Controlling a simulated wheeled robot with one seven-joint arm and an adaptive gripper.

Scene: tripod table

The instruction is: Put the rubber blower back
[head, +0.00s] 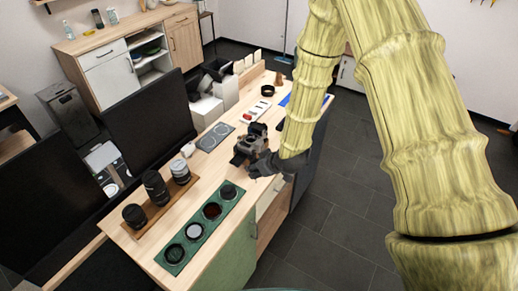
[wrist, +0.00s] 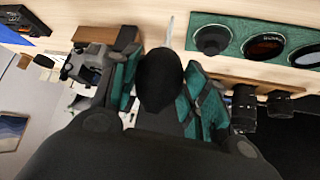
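The rubber blower, a black bulb (wrist: 160,82) with a thin pale nozzle, is between the two green-padded fingers of my gripper (wrist: 158,88) in the wrist view. The fingers appear closed against its sides, and the nozzle points up in the picture toward the wooden tabletop. In the head view my gripper (head: 266,168) is over the table's right edge, close to the camera; the blower cannot be made out there. A grey mat (head: 215,137) with pale outlines lies on the table beyond, left of the gripper.
A camera (head: 250,143) on a wooden base stands beside my gripper. A green tray (head: 208,231) with round wells holding filters and a dark piece lies nearer. Several lenses stand on a wooden rack (head: 165,203). White boxes (head: 207,109) and monitors stand behind.

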